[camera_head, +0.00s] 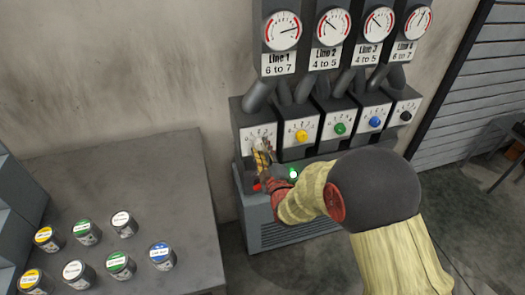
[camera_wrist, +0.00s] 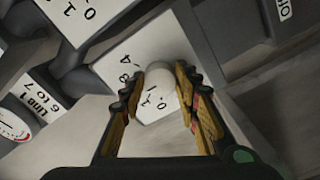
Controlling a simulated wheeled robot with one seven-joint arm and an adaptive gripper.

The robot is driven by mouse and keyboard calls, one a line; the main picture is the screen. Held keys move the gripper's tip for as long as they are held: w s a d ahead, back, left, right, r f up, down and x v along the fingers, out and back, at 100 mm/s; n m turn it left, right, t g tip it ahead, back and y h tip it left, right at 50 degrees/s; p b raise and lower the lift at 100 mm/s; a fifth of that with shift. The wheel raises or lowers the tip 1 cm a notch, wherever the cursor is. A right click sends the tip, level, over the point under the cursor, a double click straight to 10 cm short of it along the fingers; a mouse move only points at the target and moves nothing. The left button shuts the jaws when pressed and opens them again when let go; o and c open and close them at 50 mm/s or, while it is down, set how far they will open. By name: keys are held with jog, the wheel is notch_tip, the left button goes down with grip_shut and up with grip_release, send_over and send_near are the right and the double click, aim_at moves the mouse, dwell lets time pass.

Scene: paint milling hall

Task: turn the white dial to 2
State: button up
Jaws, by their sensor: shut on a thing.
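The white dial (camera_wrist: 158,82) sits on a white numbered plate (camera_wrist: 125,65), on the leftmost box of the machine. In the wrist view my gripper (camera_wrist: 160,88) has its two fingers on either side of the dial, shut on it. Digits 0, 1 and 4 show on the plate around the dial; which number the dial points to cannot be made out. In the head view my gripper (camera_head: 262,152) reaches the Line 1 plate (camera_head: 258,133) and mostly covers the dial. The gauge above, marked Line 1, 6 to 7 (camera_head: 282,31), has its needle pointing right.
To the right are the yellow (camera_head: 302,136), green (camera_head: 340,129), blue (camera_head: 375,122) and black (camera_head: 405,116) dials, close together. A green-lit button (camera_head: 293,173) and a red one (camera_head: 257,186) lie below. A grey table (camera_head: 150,170) with several paint cans stands at left.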

dwell(0.4)
jog(key=o, duration=1.2)
jog(key=shift+c, duration=0.2)
jog(key=v, duration=1.2)
